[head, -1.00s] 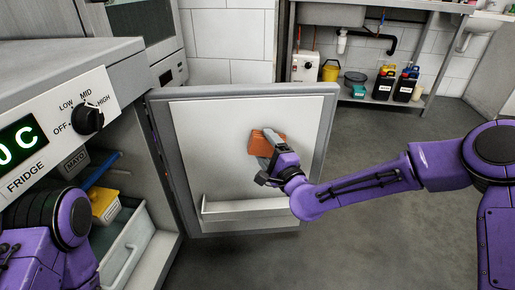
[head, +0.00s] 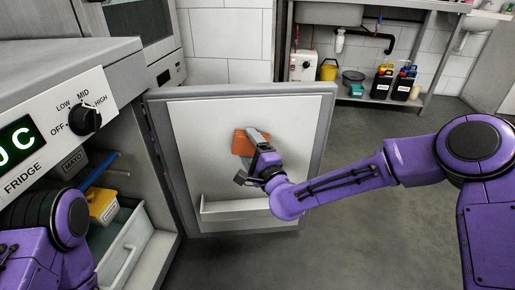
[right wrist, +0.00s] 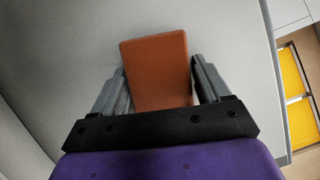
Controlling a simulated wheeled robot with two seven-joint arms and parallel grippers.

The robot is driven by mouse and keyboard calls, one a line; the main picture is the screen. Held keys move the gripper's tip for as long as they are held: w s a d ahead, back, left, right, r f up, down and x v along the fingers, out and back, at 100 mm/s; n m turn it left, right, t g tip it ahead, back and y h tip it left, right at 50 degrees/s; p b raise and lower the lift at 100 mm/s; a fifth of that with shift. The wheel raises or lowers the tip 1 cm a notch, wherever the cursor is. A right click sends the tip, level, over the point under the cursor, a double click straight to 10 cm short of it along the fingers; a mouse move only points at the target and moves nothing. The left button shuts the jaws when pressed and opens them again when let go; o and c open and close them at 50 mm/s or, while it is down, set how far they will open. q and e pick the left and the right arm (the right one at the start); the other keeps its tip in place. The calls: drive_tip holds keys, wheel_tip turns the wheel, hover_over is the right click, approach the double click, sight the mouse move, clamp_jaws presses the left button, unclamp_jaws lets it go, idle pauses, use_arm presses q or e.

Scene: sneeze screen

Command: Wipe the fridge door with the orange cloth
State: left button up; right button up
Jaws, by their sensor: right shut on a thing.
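The fridge door (head: 208,124) stands open, its pale inner panel facing me, with a shelf bin (head: 232,211) low on it. My right gripper (head: 254,145) is shut on the orange cloth (head: 240,143) in front of the middle of the panel. In the right wrist view the cloth (right wrist: 156,68) is a flat rectangle between the two fingers (right wrist: 160,88), against or very close to the panel. I cannot tell whether it touches the panel. My left arm shows at the lower left; its gripper is out of view.
The fridge body (head: 60,62) with its dial and green display is at the left. Inside are a yellow-lidded tub (head: 103,207) and a white bin (head: 125,258). A steel bench (head: 345,90) with bottles and a yellow bucket stands behind. The floor at right is open.

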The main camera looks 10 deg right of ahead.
sight(220, 140)
drive_tip(key=shift+w+a+r, duration=0.1)
drive_tip(key=shift+a, duration=3.25)
use_arm(q)
drive_tip(key=shift+w+r, duration=0.1)
drive_tip(key=shift+w, duration=0.25)
drive_tip(key=shift+b, duration=0.3)
use_arm(e)
drive_tip(key=s, duration=0.6)
drive_tip(key=shift+a, duration=0.15)
drive_tip(key=shift+s, duration=0.1)
use_arm(q)
drive_tip(key=shift+s+f, duration=0.1)
drive_tip(key=shift+f, duration=0.1)
use_arm(e)
drive_tip(key=s, duration=0.3)
use_arm(q)
drive_tip(key=shift+s, duration=0.1)
